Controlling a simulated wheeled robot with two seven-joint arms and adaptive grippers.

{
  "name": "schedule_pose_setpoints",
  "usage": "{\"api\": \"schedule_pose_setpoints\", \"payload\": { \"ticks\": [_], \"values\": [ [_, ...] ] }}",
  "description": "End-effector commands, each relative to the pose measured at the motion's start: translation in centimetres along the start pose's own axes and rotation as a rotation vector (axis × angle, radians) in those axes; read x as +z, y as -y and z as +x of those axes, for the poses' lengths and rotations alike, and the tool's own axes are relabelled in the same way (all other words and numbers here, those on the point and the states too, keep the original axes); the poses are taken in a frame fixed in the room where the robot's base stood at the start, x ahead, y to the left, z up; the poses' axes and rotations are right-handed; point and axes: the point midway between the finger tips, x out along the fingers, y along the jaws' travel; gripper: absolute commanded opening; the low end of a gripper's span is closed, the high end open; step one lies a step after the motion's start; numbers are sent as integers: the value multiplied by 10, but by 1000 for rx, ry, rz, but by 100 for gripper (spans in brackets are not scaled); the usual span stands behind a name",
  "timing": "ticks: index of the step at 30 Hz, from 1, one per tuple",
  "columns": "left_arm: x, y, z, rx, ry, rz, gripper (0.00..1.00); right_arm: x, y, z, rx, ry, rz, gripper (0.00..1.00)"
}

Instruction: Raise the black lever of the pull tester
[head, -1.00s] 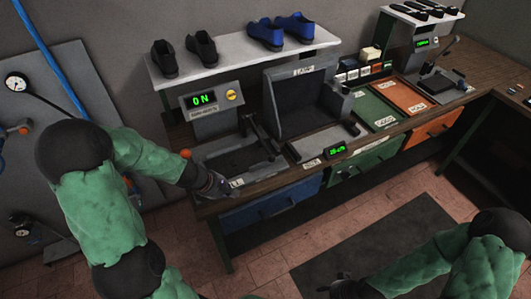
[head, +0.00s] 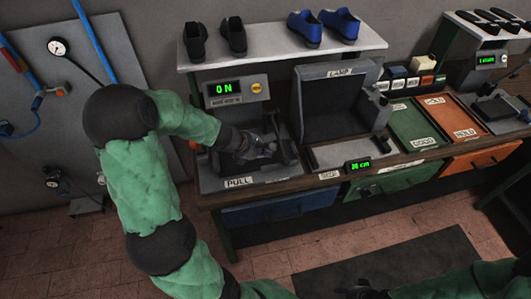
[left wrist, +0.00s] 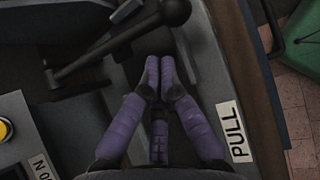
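The pull tester (head: 208,180) is the grey station at the left end of the bench, with a PULL label and a green ON display. Its black lever (left wrist: 120,38) has a round knob and lies slanted across the upper left of the left wrist view. In the head view the lever is partly hidden by my gripper. My left gripper (left wrist: 158,62) is over the tester's bed, its purple fingertips together with nothing seen between them. It is beside the lever, apart from it in the wrist view. My right gripper (head: 362,288) is low at the bottom edge, dark and partly cut off.
A LAMP station (head: 340,100) stands right of the tester. Green (head: 415,120) and orange (head: 455,112) trays lie further right. A shelf (head: 275,50) with black and blue shoes is above. A gauge panel (head: 50,110) is at the left.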

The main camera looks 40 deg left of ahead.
Motion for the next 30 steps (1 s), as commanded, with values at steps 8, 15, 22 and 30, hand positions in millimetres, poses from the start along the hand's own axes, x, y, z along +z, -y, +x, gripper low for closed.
{"api": "schedule_pose_setpoints", "payload": {
  "ticks": [8, 15, 22, 30],
  "values": [
    [-2, 2, 47, -3, -1, 1, 0, -1, -7, 18, 0, -1, 0, 40],
    [-1, 1, 61, -1, -1, 1, 0, -1, -8, 23, 0, -1, 0, 40],
    [0, 0, 61, -1, -1, 0, 0, -2, -8, 22, 0, -1, 0, 40],
    [2, 0, 58, -10, -1, -6, 0, -1, -5, 14, 0, -1, 0, 40]
  ]
}}
